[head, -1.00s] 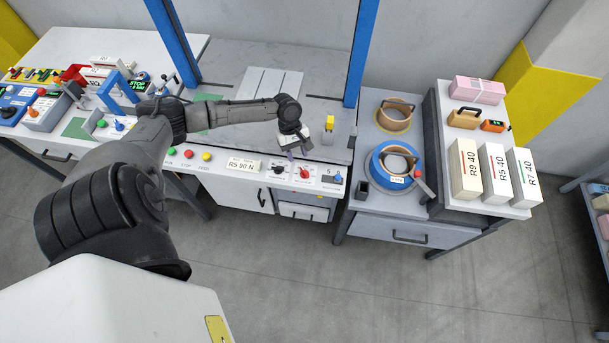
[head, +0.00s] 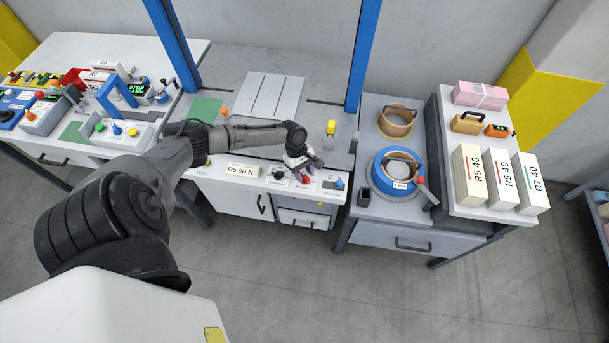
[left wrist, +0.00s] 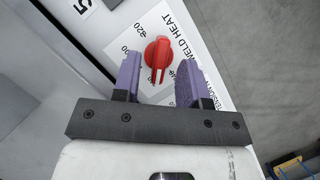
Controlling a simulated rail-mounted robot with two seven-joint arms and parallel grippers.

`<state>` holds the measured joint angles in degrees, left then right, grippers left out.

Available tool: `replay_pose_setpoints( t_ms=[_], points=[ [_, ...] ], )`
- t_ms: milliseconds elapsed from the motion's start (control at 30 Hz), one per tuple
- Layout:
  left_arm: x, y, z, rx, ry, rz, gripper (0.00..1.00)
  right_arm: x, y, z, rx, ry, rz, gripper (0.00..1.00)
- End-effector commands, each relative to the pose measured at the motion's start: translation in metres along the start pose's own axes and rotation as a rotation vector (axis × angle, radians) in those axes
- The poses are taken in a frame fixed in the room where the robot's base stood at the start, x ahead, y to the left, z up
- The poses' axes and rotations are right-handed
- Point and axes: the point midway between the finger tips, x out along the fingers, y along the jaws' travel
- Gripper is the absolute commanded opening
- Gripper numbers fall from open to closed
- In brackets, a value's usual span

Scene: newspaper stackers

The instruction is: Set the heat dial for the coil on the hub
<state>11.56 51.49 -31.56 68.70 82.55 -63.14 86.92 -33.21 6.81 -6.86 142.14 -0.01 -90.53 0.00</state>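The red heat dial (left wrist: 158,55) sits on a white panel marked WELD HEAT. Its ridge runs nearly vertically in the left wrist view, and the scale numbers around it are only partly readable. My left gripper (left wrist: 160,72) is open, with one purple finger on each side of the dial's lower part; I cannot tell whether they touch it. In the head view my left gripper (head: 308,167) is over the panel and partly hides the red dial (head: 305,180). A blue-rimmed coil (head: 400,170) and a brown coil (head: 396,121) stand on the right cabinet. My right gripper is not in view.
A dark dial (head: 278,175) is left of the red one, and a blue-knobbed switch (head: 339,183) is right of it. A label (head: 243,170) seems to read R5 90 N. Blue posts (head: 361,55) rise from the bench. Boxes (head: 500,178) stand at right.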

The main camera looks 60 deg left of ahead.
Motion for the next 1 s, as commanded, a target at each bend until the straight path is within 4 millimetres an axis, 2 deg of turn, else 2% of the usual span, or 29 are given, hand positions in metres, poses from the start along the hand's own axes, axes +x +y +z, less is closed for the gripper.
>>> replay_pose_setpoints(
  t_ms=[200, 533, 933, 1000],
  points=[
    [0.0127, 0.0001, -0.0001, 0.001, 0.000, 0.001, 0.39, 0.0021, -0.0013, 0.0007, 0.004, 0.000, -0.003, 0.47],
    [0.0144, 0.0000, 0.0002, 0.002, 0.000, 0.000, 0.39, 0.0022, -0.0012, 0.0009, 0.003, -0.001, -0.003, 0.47],
    [0.0148, -0.0003, 0.0001, 0.002, 0.000, 0.000, 0.02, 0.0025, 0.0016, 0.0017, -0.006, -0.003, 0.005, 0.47],
    [0.0151, -0.0004, 0.0002, 0.001, 0.000, 0.000, 0.00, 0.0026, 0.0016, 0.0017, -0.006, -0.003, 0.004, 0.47]
  ],
)
